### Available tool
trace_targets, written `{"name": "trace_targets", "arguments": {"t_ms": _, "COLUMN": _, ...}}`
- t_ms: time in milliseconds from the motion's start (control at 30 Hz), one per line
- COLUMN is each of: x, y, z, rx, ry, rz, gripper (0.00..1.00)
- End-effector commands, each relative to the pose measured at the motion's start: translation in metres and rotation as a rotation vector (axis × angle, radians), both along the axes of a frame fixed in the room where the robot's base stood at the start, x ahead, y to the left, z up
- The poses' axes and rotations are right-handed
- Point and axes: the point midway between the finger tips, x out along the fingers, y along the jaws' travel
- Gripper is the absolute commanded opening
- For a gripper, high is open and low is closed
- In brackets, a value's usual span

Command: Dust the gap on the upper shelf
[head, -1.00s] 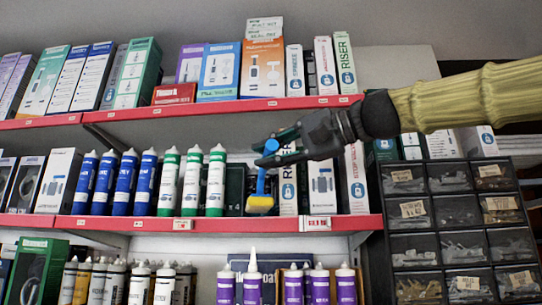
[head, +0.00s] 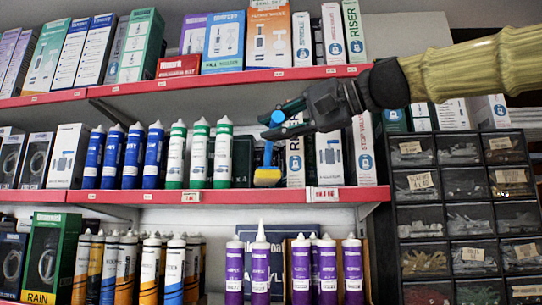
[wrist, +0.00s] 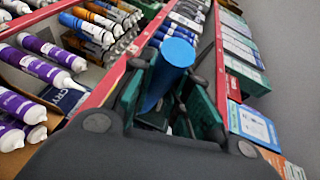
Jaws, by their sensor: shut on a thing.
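My gripper (head: 277,125) is shut on the blue handle (head: 268,153) of a duster with a yellow head (head: 267,177). The duster hangs upright, head down, just above the red front edge of the middle shelf (head: 240,196). Its head is in front of the gap between the green-and-white tubes (head: 223,152) and the white boxes (head: 295,160). A dark green box (head: 242,160) stands at the back of this gap. In the wrist view the blue handle end (wrist: 172,58) shows between my fingers; the yellow head is hidden there. I cannot tell whether the head touches the shelf.
The top shelf (head: 230,80) with boxes runs above my gripper. Blue tubes (head: 132,155) stand left of the green-and-white ones. Purple tubes (head: 260,262) stand below. A parts-drawer cabinet (head: 460,210) stands at the right, below my arm.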

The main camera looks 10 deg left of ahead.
Motion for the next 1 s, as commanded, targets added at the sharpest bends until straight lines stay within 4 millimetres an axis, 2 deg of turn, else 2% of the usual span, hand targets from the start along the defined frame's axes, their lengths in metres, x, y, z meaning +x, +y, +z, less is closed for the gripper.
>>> {"name": "trace_targets", "arguments": {"t_ms": 200, "x": 0.0, "y": 0.008, "z": 0.007, "rx": -0.003, "ry": 0.007, "rz": -0.036, "gripper": 0.0}}
{"name": "trace_targets", "arguments": {"t_ms": 1000, "x": -0.01, "y": 0.024, "z": 0.002, "rx": 0.0, "ry": -0.004, "rz": -0.129, "gripper": 0.0}}
